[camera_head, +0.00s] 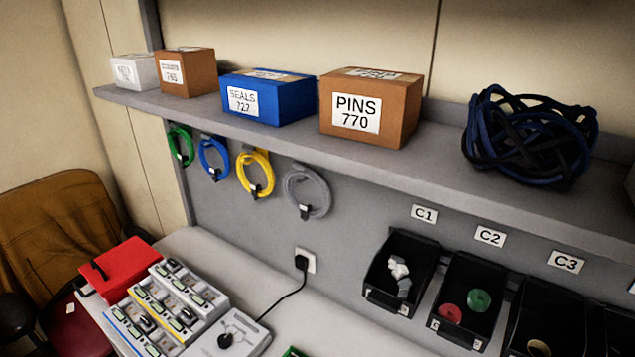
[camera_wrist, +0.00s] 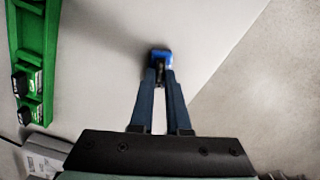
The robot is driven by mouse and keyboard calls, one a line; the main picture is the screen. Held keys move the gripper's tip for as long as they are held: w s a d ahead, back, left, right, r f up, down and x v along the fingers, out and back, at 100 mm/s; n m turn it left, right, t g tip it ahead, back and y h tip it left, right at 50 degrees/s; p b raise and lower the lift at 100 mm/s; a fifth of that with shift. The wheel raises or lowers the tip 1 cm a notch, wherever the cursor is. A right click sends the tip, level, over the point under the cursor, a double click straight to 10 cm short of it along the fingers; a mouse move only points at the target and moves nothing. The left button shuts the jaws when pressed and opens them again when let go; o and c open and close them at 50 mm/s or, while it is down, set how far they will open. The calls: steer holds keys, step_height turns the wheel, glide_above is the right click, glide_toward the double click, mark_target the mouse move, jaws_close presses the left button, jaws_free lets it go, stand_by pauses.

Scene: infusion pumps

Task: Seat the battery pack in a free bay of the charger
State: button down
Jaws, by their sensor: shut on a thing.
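In the wrist view, my gripper (camera_wrist: 161,78) is shut on a small blue and dark piece (camera_wrist: 160,54), apparently the battery pack, at its fingertips. The fingers hide most of it, and its height over the pale surface is unclear. A green rack (camera_wrist: 32,45) stands to the left, apart from the gripper, with black labelled blocks in its lower compartments. I cannot tell whether this rack is the charger. In the head view, a grey box (camera_head: 247,331) has a black cable running to a wall socket. My gripper is not in that view.
The head view shows striped devices (camera_head: 180,300) and a red case (camera_head: 120,268) on the bench. Black bins (camera_head: 400,272) line the wall's right side, below a shelf (camera_head: 400,165) with boxes. In the wrist view, a bench edge (camera_wrist: 228,62) runs right of the gripper.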

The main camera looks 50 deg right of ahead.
steer(key=shift+r+p, duration=2.9)
steer(key=shift+r, duration=0.1)
steer(key=shift+w, duration=0.1)
